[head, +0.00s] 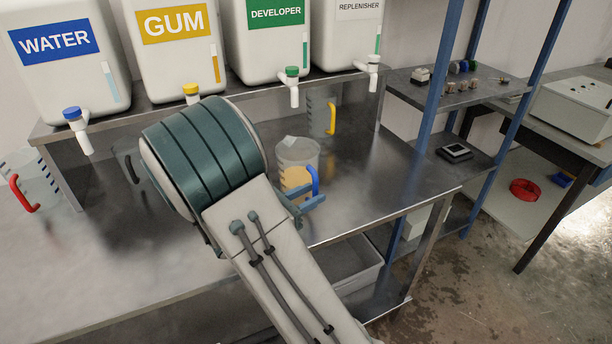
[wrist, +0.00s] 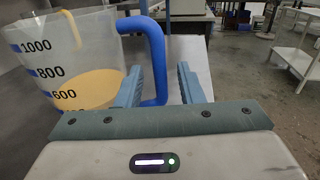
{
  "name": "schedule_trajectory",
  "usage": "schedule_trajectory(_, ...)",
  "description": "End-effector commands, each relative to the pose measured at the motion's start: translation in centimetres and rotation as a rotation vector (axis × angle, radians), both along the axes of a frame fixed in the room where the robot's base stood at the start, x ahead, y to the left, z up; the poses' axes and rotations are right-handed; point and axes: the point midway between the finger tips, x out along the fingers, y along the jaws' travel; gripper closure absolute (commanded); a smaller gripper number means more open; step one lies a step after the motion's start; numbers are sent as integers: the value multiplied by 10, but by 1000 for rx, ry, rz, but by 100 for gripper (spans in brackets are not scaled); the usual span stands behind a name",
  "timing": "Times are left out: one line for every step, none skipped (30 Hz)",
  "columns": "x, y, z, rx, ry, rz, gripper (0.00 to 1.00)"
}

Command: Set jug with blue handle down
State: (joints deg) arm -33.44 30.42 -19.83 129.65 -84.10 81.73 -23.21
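The jug with the blue handle (head: 298,155) is clear and part-filled with yellow-orange liquid. It looks upright on the metal bench, but my arm and gripper hide part of its base. In the wrist view the jug (wrist: 65,60) fills the left side, with blue marks from 600 to 1000. Its blue handle (wrist: 157,60) also shows in the head view (head: 314,180). My gripper (wrist: 158,82) has its fingers on either side of the handle, with visible gaps. It is open around the handle; in the head view the gripper (head: 304,203) is beside the jug.
A red-handled jug (head: 30,180) stands at the left and a yellow-handled jug (head: 320,110) behind. Tanks with taps line the shelf above, including the developer tank (head: 267,40). The bench (head: 385,180) is clear to the right, up to its edge and a blue post.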

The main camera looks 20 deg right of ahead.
Motion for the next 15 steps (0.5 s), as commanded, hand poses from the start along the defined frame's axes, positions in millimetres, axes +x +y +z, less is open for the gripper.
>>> schedule_trajectory(2,-8,1,-1,0,-1,66)
schedule_trajectory(3,-11,0,0,0,-2,66)
schedule_trajectory(3,-15,0,0,0,-2,66)
schedule_trajectory(4,-17,0,0,1,-1,66)
schedule_trajectory(4,-19,0,0,1,-1,66)
schedule_trajectory(5,-20,0,0,1,0,66)
schedule_trajectory(5,-20,0,0,1,0,66)
schedule_trajectory(5,-20,0,0,1,1,66)
schedule_trajectory(5,-20,0,0,1,1,66)
schedule_trajectory(5,-20,0,0,1,1,66)
schedule_trajectory(5,-20,0,0,1,1,66)
schedule_trajectory(5,-20,0,0,1,1,66)
schedule_trajectory(5,-20,0,0,1,1,72)
schedule_trajectory(5,-20,0,0,1,1,80)
schedule_trajectory(5,-20,0,0,1,1,91)
